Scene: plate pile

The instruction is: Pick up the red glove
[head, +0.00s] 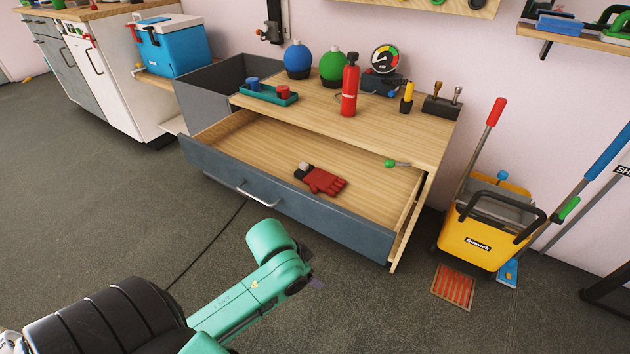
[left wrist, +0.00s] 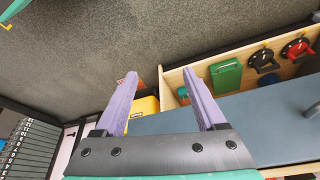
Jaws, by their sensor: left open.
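The red glove (head: 326,181) lies flat in the open drawer (head: 270,204) of the wooden bench, near its front wall. It has a dark cuff with a pale end at its left. My left arm reaches in from the lower left in the head view, and its gripper (head: 316,282) is mostly hidden behind the wrist, in front of the drawer and apart from the glove. In the left wrist view, my left gripper (left wrist: 160,72) has its purple fingers apart with nothing between them. I cannot make out the glove there. My right gripper is not in view.
A small green-ended item (head: 396,164) lies at the drawer's right. The benchtop above holds a red bottle (head: 350,88) and a teal tray (head: 268,93). A yellow mop bucket (head: 484,238) stands right of the drawer. The floor in front is mostly clear.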

